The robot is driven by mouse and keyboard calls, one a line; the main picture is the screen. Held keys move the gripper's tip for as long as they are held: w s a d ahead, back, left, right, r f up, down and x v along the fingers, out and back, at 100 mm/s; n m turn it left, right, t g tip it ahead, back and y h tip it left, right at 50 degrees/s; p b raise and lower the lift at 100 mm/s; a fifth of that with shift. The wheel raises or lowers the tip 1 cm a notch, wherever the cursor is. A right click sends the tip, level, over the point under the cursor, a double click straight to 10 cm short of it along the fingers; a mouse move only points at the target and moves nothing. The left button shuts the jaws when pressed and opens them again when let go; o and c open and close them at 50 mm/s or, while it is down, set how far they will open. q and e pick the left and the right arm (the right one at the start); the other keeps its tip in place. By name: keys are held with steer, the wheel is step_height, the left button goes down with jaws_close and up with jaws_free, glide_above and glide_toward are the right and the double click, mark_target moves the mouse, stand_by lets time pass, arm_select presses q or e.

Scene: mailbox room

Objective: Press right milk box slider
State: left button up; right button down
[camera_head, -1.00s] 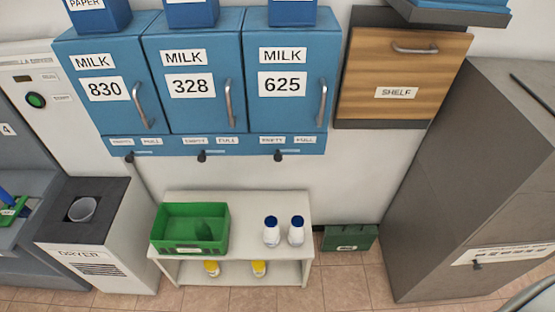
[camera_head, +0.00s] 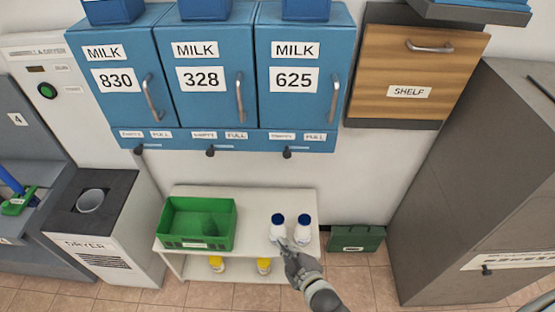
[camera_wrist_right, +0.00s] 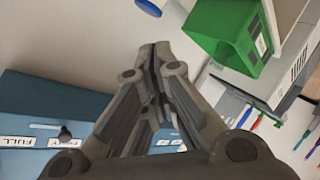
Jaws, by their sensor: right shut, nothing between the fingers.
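The right milk box, 625 (camera_head: 305,113), is the rightmost of three blue boxes on the wall. Its slider is a dark knob (camera_head: 287,154) on the strip below, at the left of its slot, near the EMPTY label. My right gripper (camera_head: 284,243) is shut and empty, low in front of the white bench, well below the slider. My left gripper is not in view.
A white bench (camera_head: 264,205) holds a green crate (camera_head: 170,224) and two white bottles with blue caps (camera_head: 277,220). A wooden shelf door (camera_head: 420,65) hangs right of the boxes. A grey cabinet (camera_head: 450,160) stands at the right. The wall below the sliders is clear.

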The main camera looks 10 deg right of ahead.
mark_target(287, 152)
steer(key=w+r+n+t, duration=0.2)
steer(key=r+t, duration=0.1)
steer(key=r, duration=0.8)
steer(key=w+a+r+n+t+y, duration=0.1)
steer(key=w+r+n+t, duration=0.1)
steer(key=r, duration=1)
steer(key=shift+w+t+y, duration=0.3)
steer(key=shift+w+t, duration=0.1)
steer(key=shift+w, duration=0.05)
steer(key=x, duration=1)
steer(key=d, duration=0.1)
steer(key=d+f+p, duration=0.1)
steer(key=d+f, duration=0.1)
steer(key=shift+s+d, duration=0.15)
steer(key=shift+d, duration=0.15)
steer(key=shift+d, duration=0.1)
